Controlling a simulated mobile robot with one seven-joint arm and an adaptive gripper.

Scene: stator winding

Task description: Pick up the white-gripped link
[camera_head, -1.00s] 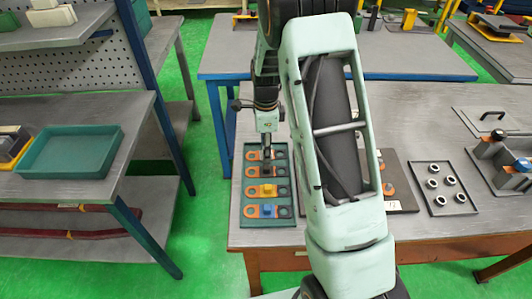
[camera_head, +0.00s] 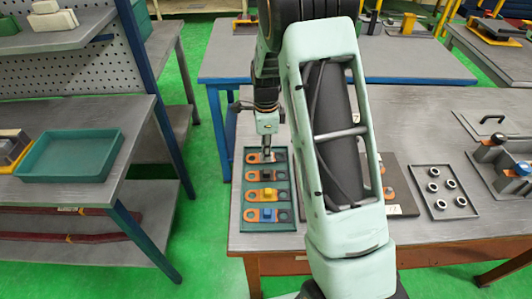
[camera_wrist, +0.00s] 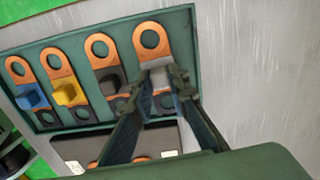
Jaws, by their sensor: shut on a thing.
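The white-gripped link (camera_wrist: 151,35) is copper with a ring end and a pale grip. It lies in the rightmost place of the dark green tray (camera_wrist: 70,37) in the wrist view. My gripper (camera_wrist: 165,88) has its fingers around the pale grip and is shut on it. The fingers hide part of the grip and the link's other end. In the head view my gripper (camera_head: 268,154) is at the tray's far row, and the link (camera_head: 252,158) shows beside it. I cannot see any gap under the link.
A black-gripped link (camera_wrist: 110,80), a yellow-gripped link (camera_wrist: 67,92) and a blue-gripped link (camera_wrist: 31,97) lie in a row in the tray. A plate with several metal rings (camera_head: 440,190) is to the right on the grey table. A teal bin (camera_head: 70,155) stands on the left bench.

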